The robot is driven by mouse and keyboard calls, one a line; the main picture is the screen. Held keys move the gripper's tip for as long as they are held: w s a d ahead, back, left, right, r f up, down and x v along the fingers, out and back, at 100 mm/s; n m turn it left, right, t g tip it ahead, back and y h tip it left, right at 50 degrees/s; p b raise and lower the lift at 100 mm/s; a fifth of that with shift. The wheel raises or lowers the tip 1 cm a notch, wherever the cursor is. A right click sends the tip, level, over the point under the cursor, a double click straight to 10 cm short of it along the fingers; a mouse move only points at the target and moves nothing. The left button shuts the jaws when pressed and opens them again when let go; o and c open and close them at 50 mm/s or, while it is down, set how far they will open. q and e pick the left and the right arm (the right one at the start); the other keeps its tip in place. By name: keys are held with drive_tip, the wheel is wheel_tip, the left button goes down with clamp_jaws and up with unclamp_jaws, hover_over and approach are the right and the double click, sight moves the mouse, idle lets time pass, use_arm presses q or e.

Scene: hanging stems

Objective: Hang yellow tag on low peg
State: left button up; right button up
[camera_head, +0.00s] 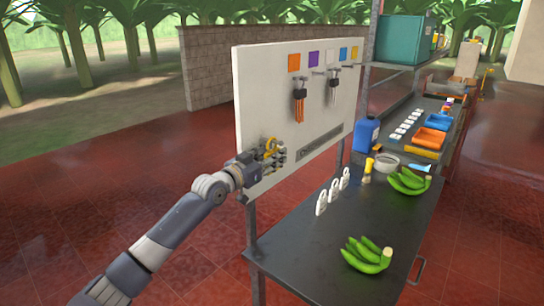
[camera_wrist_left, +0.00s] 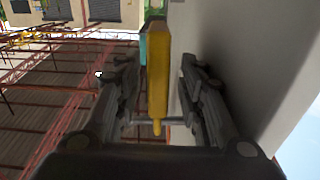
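The yellow tag (camera_head: 269,145) is at the lower left of the white board's face in the head view. My left gripper (camera_head: 274,156) is at it, close to the board. In the left wrist view, the yellow tag (camera_wrist_left: 158,75) stands edge-on between the two fingers of my left gripper (camera_wrist_left: 160,85), with a gap on each side. A thin grey bar (camera_wrist_left: 176,120), possibly the low peg, crosses by the tag's near end. The fingers hide how the tag and the peg meet. My right gripper is not in view.
The white board (camera_head: 330,100) carries coloured squares and tools hanging on upper pegs. Red floor lies open at the left.

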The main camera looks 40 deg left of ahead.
use_arm(q)
drive_tip(key=shift+s+f, duration=0.15)
drive_tip(key=shift+s, duration=0.45)
drive_tip(key=s, duration=1)
drive_tip(key=shift+s+a, duration=0.4)
drive_tip(key=shift+a, duration=0.05)
